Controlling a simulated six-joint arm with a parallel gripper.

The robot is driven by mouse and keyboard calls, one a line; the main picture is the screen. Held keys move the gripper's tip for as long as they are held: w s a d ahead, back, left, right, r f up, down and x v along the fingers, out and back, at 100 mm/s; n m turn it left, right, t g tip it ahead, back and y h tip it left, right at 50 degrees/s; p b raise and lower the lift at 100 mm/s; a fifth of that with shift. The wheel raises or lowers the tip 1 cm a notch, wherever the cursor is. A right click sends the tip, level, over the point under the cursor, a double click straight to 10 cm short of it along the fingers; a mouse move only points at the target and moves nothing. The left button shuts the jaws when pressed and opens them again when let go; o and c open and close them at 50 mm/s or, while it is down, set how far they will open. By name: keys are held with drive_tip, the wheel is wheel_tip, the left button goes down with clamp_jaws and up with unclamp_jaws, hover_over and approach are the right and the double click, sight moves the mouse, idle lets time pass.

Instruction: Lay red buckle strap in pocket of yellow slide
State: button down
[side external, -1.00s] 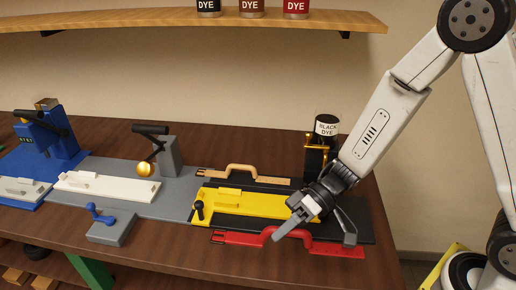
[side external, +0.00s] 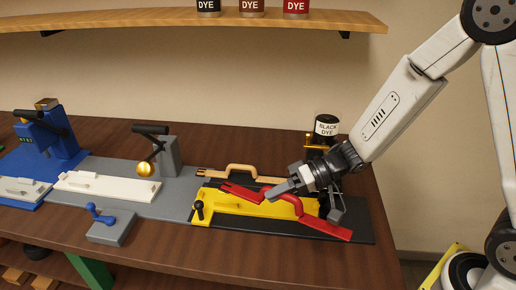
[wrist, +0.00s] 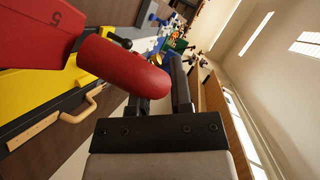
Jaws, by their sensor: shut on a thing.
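The red buckle strap (side external: 320,224) is held in my gripper (side external: 330,207), which is shut on its raised handle. The strap is tilted across the yellow slide (side external: 217,210), its buckle end over the slide's back edge and its other end over the black base. It appears to be lifted above the slide; the exact gap cannot be told. In the wrist view the red strap (wrist: 125,65) fills the upper left, with its handle at my gripper (wrist: 150,90). The slide's pocket is partly hidden by the strap.
A tan strap with a handle (side external: 241,169) lies behind the slide. A grey post with a black lever (side external: 167,155), a white strip (side external: 105,187) and a blue-handled clamp (side external: 110,228) are to the left.

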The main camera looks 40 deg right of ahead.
drive_tip(key=w+d+r+m+t+h, duration=0.3)
drive_tip(key=w+d+r+m+h, duration=0.1)
drive_tip(key=d, duration=0.3)
drive_tip(key=w+d+r+m+t+h, duration=0.4)
drive_tip(key=d+m, duration=0.1)
drive_tip(key=d, duration=0.3)
drive_tip(key=shift+m, duration=0.4)
drive_tip(key=shift+a+f, duration=0.1)
drive_tip(key=shift+a, duration=0.05)
drive_tip(key=s+a+f+n+g+y, duration=0.4)
drive_tip(key=s+a+f+n+g, duration=0.1)
drive_tip(key=a, duration=0.4)
drive_tip(key=s+a+f+n+g+y, duration=0.5)
drive_tip(key=s+a+n+g, duration=0.1)
drive_tip(key=s+a+n, duration=0.3)
drive_tip(key=shift+s+a+f+g, duration=0.2)
drive_tip(key=shift+s+a+g, duration=0.15)
drive_tip(key=shift+a+g, duration=0.05)
drive_tip(key=shift+w, duration=0.15)
